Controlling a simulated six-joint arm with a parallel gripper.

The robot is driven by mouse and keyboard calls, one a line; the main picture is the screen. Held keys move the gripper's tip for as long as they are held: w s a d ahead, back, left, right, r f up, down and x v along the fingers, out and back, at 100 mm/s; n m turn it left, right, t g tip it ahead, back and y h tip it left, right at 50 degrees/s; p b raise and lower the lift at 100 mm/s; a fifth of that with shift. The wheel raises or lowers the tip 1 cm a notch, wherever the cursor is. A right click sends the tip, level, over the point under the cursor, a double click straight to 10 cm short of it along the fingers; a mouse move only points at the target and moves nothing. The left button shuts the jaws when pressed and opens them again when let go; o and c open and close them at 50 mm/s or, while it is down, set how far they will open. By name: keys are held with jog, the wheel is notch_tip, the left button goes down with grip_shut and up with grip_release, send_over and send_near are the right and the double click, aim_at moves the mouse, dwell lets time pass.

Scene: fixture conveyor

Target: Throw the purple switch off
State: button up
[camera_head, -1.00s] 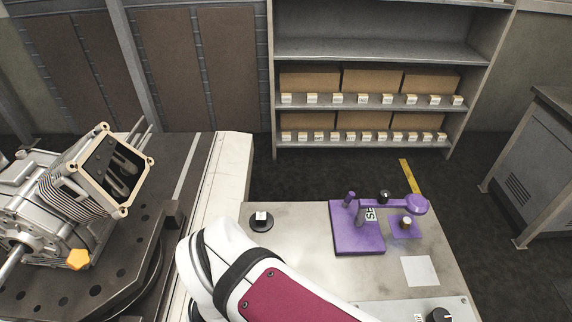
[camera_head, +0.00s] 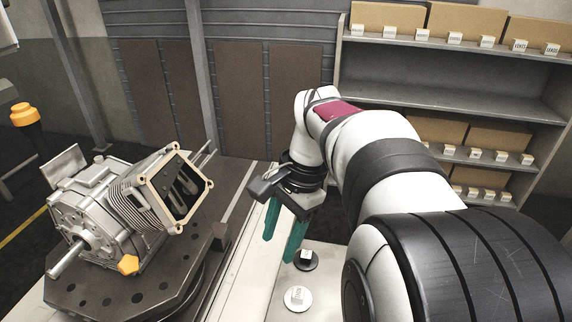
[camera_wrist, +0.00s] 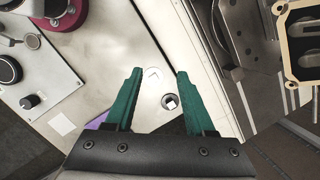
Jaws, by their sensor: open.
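The purple switch shows only as a small purple sliver (camera_wrist: 98,121) at the left of my gripper in the wrist view. Most of it is hidden behind the gripper, so its lever position cannot be told. In the head view it is hidden behind my arm. My gripper (camera_head: 281,250) has teal fingers pointing down over the pale table top, near a black disc (camera_head: 306,265) with a white label. In the wrist view my gripper (camera_wrist: 158,74) has its fingers apart, with nothing held between them.
A white round disc (camera_head: 298,299) lies near the black one. The wrist view shows a control panel (camera_wrist: 55,75) with a black knob (camera_wrist: 29,102), and a red round part (camera_wrist: 70,14).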

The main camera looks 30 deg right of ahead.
jog(key=w+d+f+m+t, duration=0.15)
jog(key=d+m, duration=0.35)
jog(key=d, duration=0.7)
jog(key=w+d+f+m, duration=0.15)
jog(key=d+m, duration=0.35)
jog(key=d, duration=0.6)
jog(key=s+d+f+m+t, duration=0.1)
jog(key=s+d+f+m, duration=0.3)
jog(key=s+d, duration=0.3)
jog(key=s+d+f+m+t, duration=0.1)
jog(key=s+d+f+m, duration=0.35)
jog(key=d, duration=0.55)
jog(key=shift+n, duration=0.35)
jog(key=x, duration=1.5)
jog(key=shift+s+f, duration=0.1)
jog(key=shift+f, duration=0.3)
grip_shut()
